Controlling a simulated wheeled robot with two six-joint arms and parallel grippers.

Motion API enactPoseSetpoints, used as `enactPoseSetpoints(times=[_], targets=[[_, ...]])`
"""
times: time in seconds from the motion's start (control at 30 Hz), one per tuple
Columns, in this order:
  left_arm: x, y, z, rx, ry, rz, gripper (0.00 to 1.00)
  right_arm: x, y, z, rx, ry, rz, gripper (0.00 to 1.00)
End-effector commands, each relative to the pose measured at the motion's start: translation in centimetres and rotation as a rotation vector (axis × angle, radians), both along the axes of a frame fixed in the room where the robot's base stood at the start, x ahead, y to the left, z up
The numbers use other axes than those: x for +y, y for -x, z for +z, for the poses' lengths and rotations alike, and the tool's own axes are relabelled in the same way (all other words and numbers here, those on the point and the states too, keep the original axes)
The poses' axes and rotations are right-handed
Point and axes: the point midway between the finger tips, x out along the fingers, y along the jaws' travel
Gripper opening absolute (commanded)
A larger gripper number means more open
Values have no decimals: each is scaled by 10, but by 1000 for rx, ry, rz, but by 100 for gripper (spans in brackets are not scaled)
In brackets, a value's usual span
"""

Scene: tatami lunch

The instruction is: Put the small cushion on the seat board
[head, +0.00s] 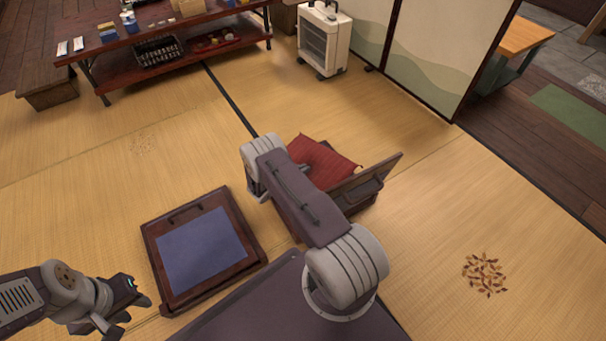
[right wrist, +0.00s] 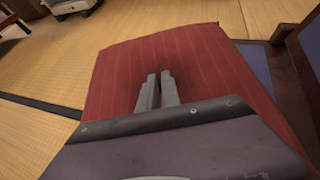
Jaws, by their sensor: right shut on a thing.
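The small red cushion (head: 325,160) is gripped by my right gripper and partly hidden by my right arm in the head view. In the right wrist view the cushion (right wrist: 200,60) lies between the two close grey fingers of my right gripper (right wrist: 158,88). A dark wooden piece with an upright slotted board (head: 382,172) stands just right of the cushion. A dark wooden frame with a flat blue panel (head: 203,250) lies on the mat to the left. I cannot tell which is the seat board. My left gripper (head: 128,308) is empty, low at the left, its jaw gap unclear.
A low dark table (head: 170,38) with small items stands at the back left. A white heater (head: 323,42) stands at the back. Dry leaves (head: 484,274) lie on the tatami at right. The tatami (head: 110,190) at left is mostly clear.

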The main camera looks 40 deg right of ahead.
Motion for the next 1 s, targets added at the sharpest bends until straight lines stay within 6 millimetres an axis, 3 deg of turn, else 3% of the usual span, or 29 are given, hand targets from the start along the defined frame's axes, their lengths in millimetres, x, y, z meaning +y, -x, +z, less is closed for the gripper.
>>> enactPoseSetpoints(times=[0.27,0.37,0.4,0.73,1.0], targets=[[0,0,1,-1,0,0,34,0,-1,0,-3,1,0,0],[0,0,1,-1,0,0,34,0,-1,-1,-2,0,0,26],[0,0,1,-1,0,0,34,0,-1,-1,-2,0,0,29],[0,0,1,-1,0,0,34,0,-1,2,-2,1,0,29],[0,0,40,-1,0,0,34,42,8,33,-1,0,5,29]])
